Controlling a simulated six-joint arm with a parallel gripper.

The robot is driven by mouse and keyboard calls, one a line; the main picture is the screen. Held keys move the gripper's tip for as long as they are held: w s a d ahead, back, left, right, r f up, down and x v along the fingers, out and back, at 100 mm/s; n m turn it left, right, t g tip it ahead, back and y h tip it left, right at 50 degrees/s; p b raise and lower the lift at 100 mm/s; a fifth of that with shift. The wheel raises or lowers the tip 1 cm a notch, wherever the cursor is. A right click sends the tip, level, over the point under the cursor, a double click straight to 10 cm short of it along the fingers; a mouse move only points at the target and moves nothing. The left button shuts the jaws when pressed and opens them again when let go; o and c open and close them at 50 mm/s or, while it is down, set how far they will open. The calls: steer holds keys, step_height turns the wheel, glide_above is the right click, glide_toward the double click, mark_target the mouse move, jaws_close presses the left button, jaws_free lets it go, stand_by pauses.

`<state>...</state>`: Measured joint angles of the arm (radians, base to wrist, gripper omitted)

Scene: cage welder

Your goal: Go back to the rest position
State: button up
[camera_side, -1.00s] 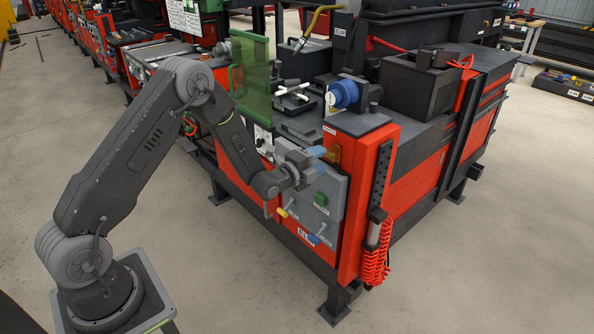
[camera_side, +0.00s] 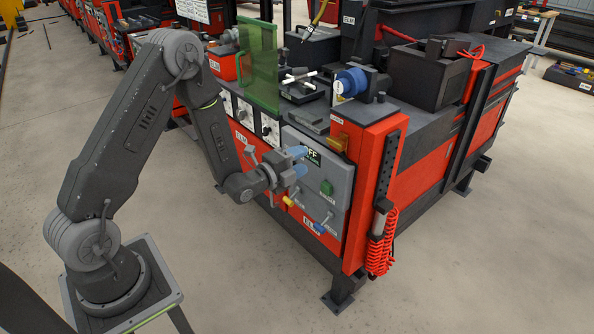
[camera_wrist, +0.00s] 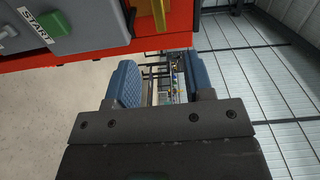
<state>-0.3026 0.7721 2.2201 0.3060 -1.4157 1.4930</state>
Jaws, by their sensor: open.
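My gripper (camera_side: 298,161) is open and empty in the side view, with its blue finger pads spread apart. It is in front of the grey control panel (camera_side: 335,178) of the red welder (camera_side: 358,200), near the panel's upper left. In the wrist view my gripper (camera_wrist: 166,85) shows two blue pads with a clear gap and nothing between them. The green START button (camera_wrist: 28,24) shows at the top left there, and the green button (camera_side: 326,187) is right of my gripper in the side view. I cannot tell the exact distance to the panel.
A yellow-handled lever (camera_side: 289,201) and a blue-handled lever (camera_side: 320,228) are below my gripper on the panel. A green screen (camera_side: 258,65) stands above at the back. A red coiled hose (camera_side: 379,253) hangs at the right.

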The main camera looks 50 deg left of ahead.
steer(key=s+d+r+n+g+y, duration=0.1)
steer(key=s+d+r+n+g, duration=0.15)
steer(key=r+n, duration=0.35)
steer(key=s+d+r+n+g, duration=0.2)
steer(key=s+r+n+g, duration=0.15)
steer(key=r, duration=0.35)
steer(key=s+d+r+n+g, duration=0.1)
steer(key=s+n+g, duration=0.1)
steer(key=s, duration=0.5)
steer(key=s+d+r+n+g, duration=0.2)
steer(key=s+n, duration=0.1)
steer(key=s, duration=0.4)
steer(key=s+d+r+n+g+h, duration=0.1)
steer(key=s+d+r+n+g, duration=0.1)
steer(key=s, duration=0.5)
steer(key=shift+s+n, duration=0.2)
steer(key=shift+n, duration=0.35)
